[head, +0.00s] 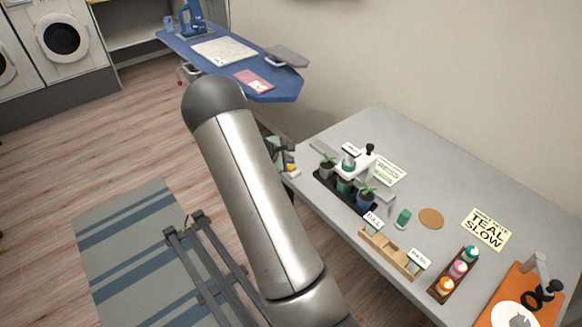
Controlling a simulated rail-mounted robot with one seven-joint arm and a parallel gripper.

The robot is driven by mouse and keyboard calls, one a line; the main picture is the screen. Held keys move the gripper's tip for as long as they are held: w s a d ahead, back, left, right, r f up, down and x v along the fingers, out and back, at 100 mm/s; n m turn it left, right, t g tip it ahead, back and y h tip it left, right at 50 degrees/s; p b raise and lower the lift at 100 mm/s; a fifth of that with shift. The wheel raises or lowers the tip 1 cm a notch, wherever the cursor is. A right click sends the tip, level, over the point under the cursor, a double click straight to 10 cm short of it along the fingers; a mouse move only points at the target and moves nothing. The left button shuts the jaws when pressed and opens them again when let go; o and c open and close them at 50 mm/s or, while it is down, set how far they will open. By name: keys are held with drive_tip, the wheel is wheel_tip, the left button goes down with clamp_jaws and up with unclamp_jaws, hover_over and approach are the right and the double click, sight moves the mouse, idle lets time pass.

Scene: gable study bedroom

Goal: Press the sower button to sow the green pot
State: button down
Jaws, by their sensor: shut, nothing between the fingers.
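On the grey table, a black tray (322,178) holds a row of small potted plants: a grey pot (327,171), a green pot (344,186) in the middle and a blue pot (365,201). A white device (357,167), apparently the sower, stands behind and over the row, with a green-topped part near the green pot. A black knob (370,148) stands up at its back right; I cannot tell whether this is the button. My arm's thick link crosses the middle of the view.
A bottle holder (440,291) and orange mat (497,296) are nearer. Small items crowd the table's left corner.

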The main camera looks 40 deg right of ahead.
drive_tip(key=shift+f, duration=0.1)
drive_tip(key=shift+f+b, duration=0.4)
drive_tip(key=shift+b, duration=0.25)
drive_tip(key=shift+f+b, duration=0.4)
drive_tip(key=shift+b, duration=0.1)
idle(0.5)
drive_tip(key=shift+r, duration=0.1)
drive_tip(key=shift+r+p, duration=0.45)
drive_tip(key=shift+r, duration=0.3)
drive_tip(key=shift+r+p, duration=1.55)
drive_tip(key=shift+r, duration=0.95)
